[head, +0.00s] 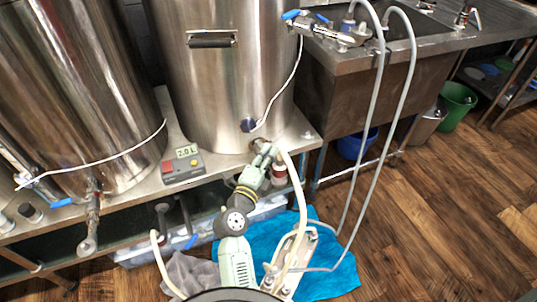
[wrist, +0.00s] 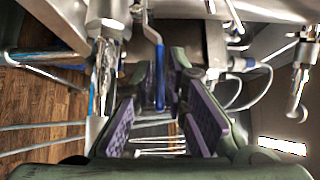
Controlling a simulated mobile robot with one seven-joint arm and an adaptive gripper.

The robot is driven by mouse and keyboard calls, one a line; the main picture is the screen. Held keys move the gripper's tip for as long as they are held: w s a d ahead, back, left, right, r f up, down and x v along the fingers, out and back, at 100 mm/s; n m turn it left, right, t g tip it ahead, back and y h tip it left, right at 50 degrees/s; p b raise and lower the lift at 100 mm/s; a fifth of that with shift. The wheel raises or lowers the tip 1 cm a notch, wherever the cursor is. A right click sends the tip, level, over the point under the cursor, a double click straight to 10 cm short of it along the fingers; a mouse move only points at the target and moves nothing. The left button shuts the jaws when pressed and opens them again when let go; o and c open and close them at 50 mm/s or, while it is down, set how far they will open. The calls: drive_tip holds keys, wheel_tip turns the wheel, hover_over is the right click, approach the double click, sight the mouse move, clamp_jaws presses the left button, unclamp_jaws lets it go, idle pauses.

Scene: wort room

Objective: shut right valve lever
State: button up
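The right tank (head: 215,80) is a tall steel vessel on the bench. My gripper (head: 266,152) reaches up to the outlet at its lower front and hides most of the valve in the head view. In the wrist view, a long blue valve lever (wrist: 160,75) runs down between the two purple-padded fingers of my gripper (wrist: 164,78). The fingers are open, with gaps beside the lever. I cannot tell whether either pad touches it.
A left steel tank (head: 75,95) has its own outlet valve with a blue lever (head: 62,202). A grey device reading 2.0 L (head: 184,165) sits on the bench near my arm. A pump with pale hoses (head: 290,262) stands on a blue cloth (head: 335,275) below. A steel sink (head: 345,75) is at right.

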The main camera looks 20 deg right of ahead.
clamp_jaws()
idle(0.3)
